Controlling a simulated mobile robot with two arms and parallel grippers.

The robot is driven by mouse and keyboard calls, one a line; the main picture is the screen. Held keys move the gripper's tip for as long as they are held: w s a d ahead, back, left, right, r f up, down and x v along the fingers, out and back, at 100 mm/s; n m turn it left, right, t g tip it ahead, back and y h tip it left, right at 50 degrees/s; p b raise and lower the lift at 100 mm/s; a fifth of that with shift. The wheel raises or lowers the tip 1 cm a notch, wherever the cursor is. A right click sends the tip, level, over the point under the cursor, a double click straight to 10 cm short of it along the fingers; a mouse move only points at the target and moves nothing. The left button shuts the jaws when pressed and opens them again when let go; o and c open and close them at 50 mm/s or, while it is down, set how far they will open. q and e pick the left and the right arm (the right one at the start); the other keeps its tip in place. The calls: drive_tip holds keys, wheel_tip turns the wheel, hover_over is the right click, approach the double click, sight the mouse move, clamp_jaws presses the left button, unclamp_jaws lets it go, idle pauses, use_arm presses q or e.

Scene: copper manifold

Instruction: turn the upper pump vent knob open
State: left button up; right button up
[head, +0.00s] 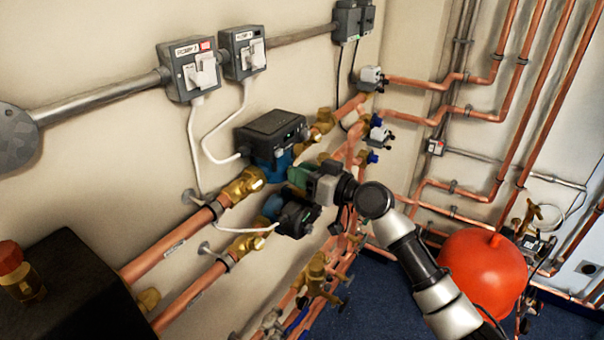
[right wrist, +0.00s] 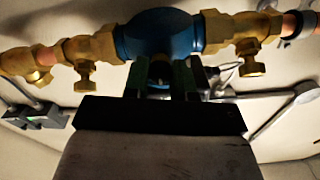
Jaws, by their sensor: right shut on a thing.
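The upper pump, with a dark head box (head: 272,133) and a blue body (head: 283,162), sits on a copper pipe with brass fittings at each end. My right gripper (head: 300,177) reaches this pump from the lower right, its greenish fingers at the front of the blue body. In the right wrist view the blue pump body (right wrist: 158,32) is straight ahead, and my right gripper's fingers (right wrist: 160,80) are closed on a small part at its front, the vent knob. The knob is mostly hidden between the fingers, so its turn angle cannot be told. My left gripper is out of view.
The lower pump (head: 296,216) sits just below my right gripper. Brass valves (right wrist: 85,72) flank the upper pump. Switch boxes (head: 190,70) with white cables hang on the wall above. A red round tank (head: 482,268) stands at the right, near my right arm.

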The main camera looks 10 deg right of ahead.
drive_tip(key=shift+f+m+p, duration=0.1)
drive_tip(key=shift+m+p, duration=3.05)
drive_tip(key=shift+m, duration=5.55)
drive_tip(key=o, duration=0.9)
drive_tip(key=shift+d, duration=0.1)
drive_tip(key=shift+o, duration=0.2)
